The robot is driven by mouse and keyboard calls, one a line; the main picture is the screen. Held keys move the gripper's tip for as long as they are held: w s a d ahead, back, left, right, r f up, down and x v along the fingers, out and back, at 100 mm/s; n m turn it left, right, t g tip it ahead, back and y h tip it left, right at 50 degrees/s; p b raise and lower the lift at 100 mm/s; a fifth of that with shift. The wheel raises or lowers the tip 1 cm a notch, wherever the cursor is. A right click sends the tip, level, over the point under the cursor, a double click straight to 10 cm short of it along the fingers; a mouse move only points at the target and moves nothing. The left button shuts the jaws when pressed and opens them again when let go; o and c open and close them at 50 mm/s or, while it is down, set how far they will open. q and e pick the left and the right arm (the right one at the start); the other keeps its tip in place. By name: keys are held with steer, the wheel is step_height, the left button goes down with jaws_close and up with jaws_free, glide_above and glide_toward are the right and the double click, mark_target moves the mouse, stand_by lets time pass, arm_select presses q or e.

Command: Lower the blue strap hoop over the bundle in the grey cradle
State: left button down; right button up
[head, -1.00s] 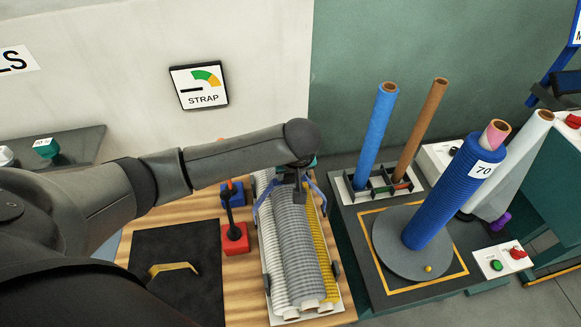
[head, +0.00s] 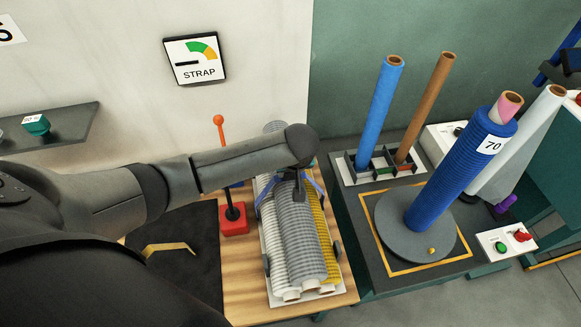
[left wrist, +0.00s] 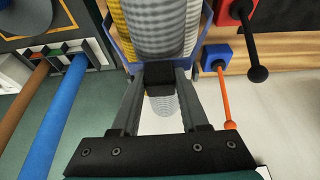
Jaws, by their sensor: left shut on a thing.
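The bundle of ribbed grey, white and yellow netting rolls (head: 297,235) lies in the cradle (head: 337,250), which has dark grey side posts. My left gripper (head: 297,186) is over the far part of the bundle, shut on the dark grip block (left wrist: 160,76) of the blue strap hoop (head: 315,187). The hoop's blue sides slope down on either side of the bundle, and both show in the left wrist view (left wrist: 206,42). The hoop's lower ends are partly hidden; I cannot tell whether it touches the rolls. My right gripper is out of view.
A red-based lever (head: 233,222) and an orange-knobbed lever (head: 219,130) stand left of the bundle. A black mat (head: 185,275) holds a yellow bent strip (head: 168,248).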

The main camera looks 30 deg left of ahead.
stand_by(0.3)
arm_select(q)
steer(key=shift+c, duration=1.7)
jaws_free()
steer(key=shift+f, duration=0.1)
steer(key=p+v, duration=0.2)
steer(key=v, duration=1.3)
